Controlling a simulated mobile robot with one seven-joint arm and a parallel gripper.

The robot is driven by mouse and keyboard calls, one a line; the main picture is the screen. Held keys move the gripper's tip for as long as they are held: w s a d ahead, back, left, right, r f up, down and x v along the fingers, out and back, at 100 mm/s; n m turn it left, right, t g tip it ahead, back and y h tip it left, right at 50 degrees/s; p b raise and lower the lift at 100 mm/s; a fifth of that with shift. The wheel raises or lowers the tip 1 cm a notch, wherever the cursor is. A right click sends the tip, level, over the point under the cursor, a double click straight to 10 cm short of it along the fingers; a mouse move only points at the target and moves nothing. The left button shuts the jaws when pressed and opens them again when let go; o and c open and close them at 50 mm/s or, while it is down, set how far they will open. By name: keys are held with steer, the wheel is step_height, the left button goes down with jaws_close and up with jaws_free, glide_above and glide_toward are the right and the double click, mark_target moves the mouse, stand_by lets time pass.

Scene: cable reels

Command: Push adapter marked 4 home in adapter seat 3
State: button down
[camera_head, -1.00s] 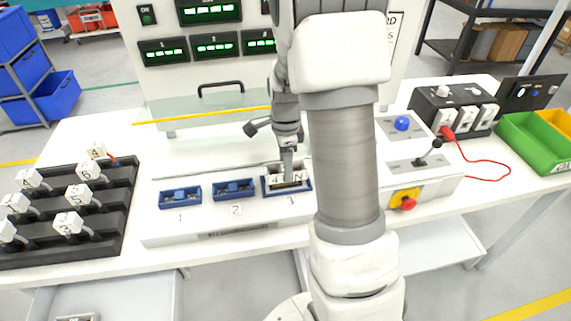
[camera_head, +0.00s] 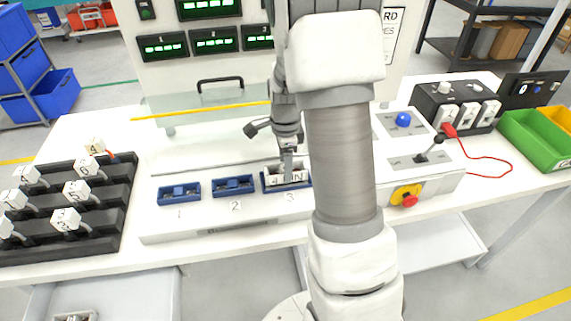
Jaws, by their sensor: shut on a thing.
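The adapter marked 4 (camera_head: 274,179) is a pale block that sits at the blue adapter seat 3 (camera_head: 266,189), above the label 3. My gripper (camera_head: 288,174) points down onto the adapter from above and is shut on it. The fingers cover the middle of the adapter. Part of the blue seat rim shows around the adapter's base; I cannot tell how deep it sits. Adapter seat 1 (camera_head: 179,193) and adapter seat 2 (camera_head: 232,187) are blue and hold no pale adapter.
A black rack (camera_head: 105,222) with several numbered white adapters stands at the left. A lever (camera_head: 431,151), a blue button (camera_head: 403,119) and a red stop button (camera_head: 410,199) are right of my arm. A green bin (camera_head: 535,140) stands at the far right.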

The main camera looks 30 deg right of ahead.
steer(key=shift+f+b, duration=0.6)
steer(key=shift+f, duration=0.35)
steer(key=shift+c, duration=0.5)
jaws_free()
steer(key=shift+r, duration=0.15)
step_height(320, 180, up, 28)
steer(key=p, duration=1.1)
steer(key=shift+r, duration=0.15)
